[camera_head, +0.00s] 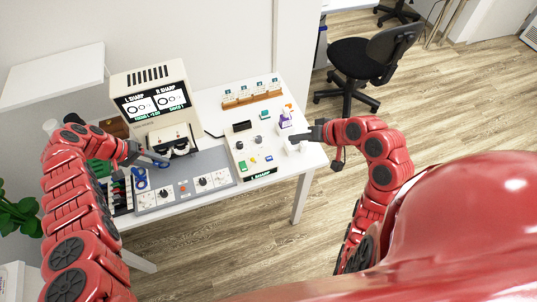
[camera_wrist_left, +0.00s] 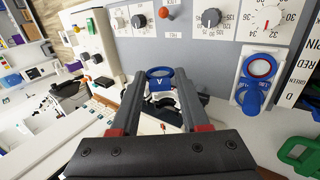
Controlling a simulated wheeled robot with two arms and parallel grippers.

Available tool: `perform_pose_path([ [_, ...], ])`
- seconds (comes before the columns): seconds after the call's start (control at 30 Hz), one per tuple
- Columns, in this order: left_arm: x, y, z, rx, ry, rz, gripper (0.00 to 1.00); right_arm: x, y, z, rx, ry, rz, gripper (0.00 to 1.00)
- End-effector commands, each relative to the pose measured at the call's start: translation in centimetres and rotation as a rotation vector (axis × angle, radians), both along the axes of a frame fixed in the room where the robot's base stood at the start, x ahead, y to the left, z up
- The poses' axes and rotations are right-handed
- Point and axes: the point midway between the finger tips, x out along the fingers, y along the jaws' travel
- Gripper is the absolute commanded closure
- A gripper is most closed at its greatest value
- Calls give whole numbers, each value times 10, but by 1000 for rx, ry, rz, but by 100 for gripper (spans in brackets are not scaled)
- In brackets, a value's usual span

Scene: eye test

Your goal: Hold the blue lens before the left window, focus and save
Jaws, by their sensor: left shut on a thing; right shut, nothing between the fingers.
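My left gripper (camera_head: 150,159) is shut on a blue lens (camera_wrist_left: 160,84) marked A, in front of the cream viewer (camera_head: 170,140) with its two windows. The lens ring points away from the fingers; whether it lines up with the left window, I cannot tell. The screen (camera_head: 155,104) reads L SHARP and R SHARP over ring figures, with small green text below. My right gripper (camera_head: 305,134) is shut and empty beside the control box.
The grey panel (camera_head: 225,178) with dials stands at the table's front. A cream control box (camera_head: 241,150) with buttons and knobs is right of it. A wooden rack (camera_head: 252,99) stands behind. Green items (camera_head: 100,168) lie at left near my arm. A black chair (camera_head: 360,62) stands beyond.

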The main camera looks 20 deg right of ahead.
Motion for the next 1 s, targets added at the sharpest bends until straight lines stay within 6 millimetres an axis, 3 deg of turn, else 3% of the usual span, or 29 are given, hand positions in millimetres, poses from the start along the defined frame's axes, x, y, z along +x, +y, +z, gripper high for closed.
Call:
perform_pose_path([
  [0.03,-2,0,6,0,1,0,100,0,0,10,0,0,0,100],
  [0.77,-25,0,29,0,1,1,100,0,0,74,0,0,0,100],
  [1.0,-38,1,37,-1,-1,3,100,0,0,77,0,0,0,100],
])
